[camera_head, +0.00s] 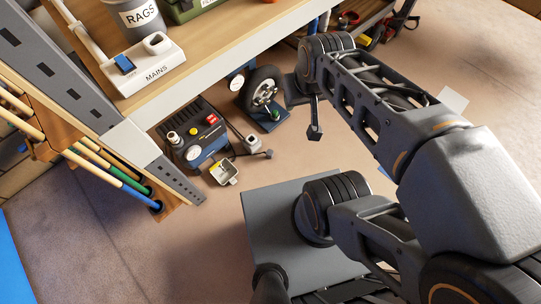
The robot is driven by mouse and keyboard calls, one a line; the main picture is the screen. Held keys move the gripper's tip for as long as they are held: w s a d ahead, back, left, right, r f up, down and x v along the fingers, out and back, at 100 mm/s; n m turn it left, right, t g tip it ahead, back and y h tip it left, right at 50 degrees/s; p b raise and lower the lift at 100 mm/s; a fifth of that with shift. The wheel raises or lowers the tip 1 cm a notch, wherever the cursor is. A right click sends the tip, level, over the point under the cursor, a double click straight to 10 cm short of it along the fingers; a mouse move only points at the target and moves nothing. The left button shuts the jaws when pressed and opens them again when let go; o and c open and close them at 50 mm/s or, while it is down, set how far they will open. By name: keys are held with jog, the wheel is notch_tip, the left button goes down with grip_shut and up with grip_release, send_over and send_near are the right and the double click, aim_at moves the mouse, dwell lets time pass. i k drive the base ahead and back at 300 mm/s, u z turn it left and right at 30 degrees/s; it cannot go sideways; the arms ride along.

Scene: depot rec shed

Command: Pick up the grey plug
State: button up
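A small light-grey block (252,143), which looks like the grey plug, lies on the floor just right of a dark blue-grey machine (195,140). A dark lead seems to run from the machine to it, and a small dark piece sits at its right end. My gripper (314,128) hangs from the wrist at upper centre, a little right of the block and apart from it in the picture. One dark finger shows clearly; the other is hard to make out, so its opening cannot be told. Nothing is visibly held.
A small grey open box (223,172) with a yellowish part lies in front of the machine. A spoked wheel (262,92) stands behind. A wooden bench (225,45) with a white MAINS switch box (145,65) overhangs at left. Poles in a rack (110,170) stand lower left.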

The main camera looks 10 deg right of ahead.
aim_at(269, 154)
jog(key=z, duration=1.25)
jog(key=i, duration=1.1)
jog(key=u, duration=3.1)
